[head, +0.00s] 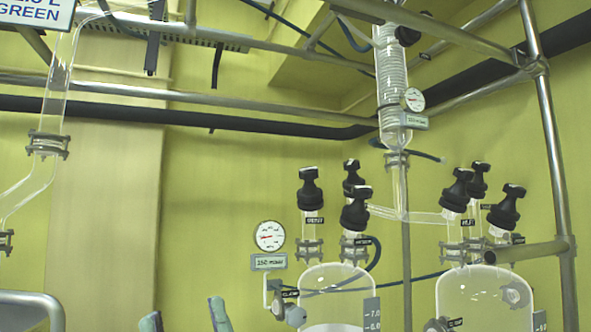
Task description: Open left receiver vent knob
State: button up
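The left receiver (336,282) is a clear glass vessel at the bottom centre of the head view, cut off by the lower edge. Black knobs stand on its necks: a left one (309,188), a rear one (352,172) and a front one (355,209). A small tag (312,221) is below the left knob; its lettering is too small to read surely, so I cannot tell for certain which knob is the vent. My gripper (184,319) shows only as two grey-green fingertips at the bottom edge, wide apart and empty, left of and below the knobs.
The right receiver (484,292) has similar black knobs. A glass column (393,90) and metal frame tubes (556,190) surround them. Space left of the gauge looks clear.

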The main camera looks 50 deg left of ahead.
aim_at(307, 175)
jog(key=k+u, duration=0.2)
jog(key=u, duration=0.9)
